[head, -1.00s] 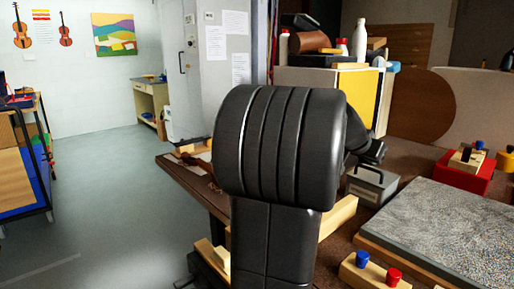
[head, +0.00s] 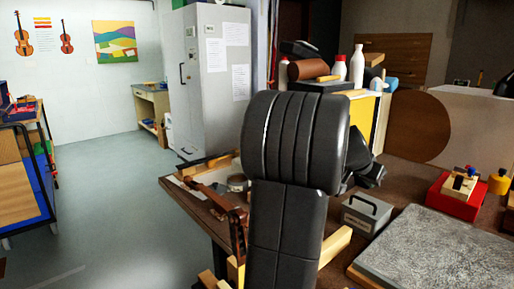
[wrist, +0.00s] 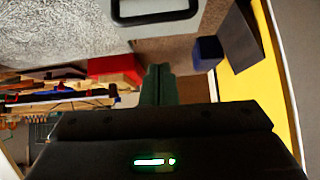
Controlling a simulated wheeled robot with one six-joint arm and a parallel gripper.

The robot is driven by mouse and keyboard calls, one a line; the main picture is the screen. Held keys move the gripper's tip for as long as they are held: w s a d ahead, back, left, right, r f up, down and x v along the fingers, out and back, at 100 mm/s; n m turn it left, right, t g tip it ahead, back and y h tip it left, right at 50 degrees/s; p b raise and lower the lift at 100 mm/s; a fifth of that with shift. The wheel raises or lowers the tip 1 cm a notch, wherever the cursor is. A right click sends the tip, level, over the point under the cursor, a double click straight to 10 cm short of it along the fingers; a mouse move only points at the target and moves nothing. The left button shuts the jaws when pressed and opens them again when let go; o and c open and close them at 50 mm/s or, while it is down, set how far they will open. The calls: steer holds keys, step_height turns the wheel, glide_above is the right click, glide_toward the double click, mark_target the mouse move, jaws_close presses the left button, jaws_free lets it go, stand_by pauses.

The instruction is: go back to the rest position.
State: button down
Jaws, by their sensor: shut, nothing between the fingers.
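My arm stands upright in the middle of the head view, and its thick black links hide most of what lies behind. Part of the dark wrist end shows just right of the arm, over the bench; the fingertips cannot be made out there. In the wrist view my gripper (wrist: 160,84) is shut, its two dark fingers together with nothing between them. The fingers are apart from the red block (wrist: 115,68) and the blue block (wrist: 208,50) seen beyond them.
The brown bench (head: 397,190) carries a grey handled box (head: 366,214), a stone slab (head: 440,255), a red block (head: 455,197) and a violin scroll piece (head: 237,225). Bottles (head: 357,68) stand behind. A grey cabinet (head: 212,80) and open floor (head: 110,200) lie left.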

steer(key=shift+w+d+r+g+y+p, duration=0.45)
steer(key=shift+r+p, duration=0.25)
steer(key=shift+p, duration=2.65)
steer(key=shift+d+f+y+p, duration=0.1)
steer(key=shift+d+y+p, duration=0.15)
steer(key=shift+p, duration=0.6)
steer(key=shift+a, duration=0.2)
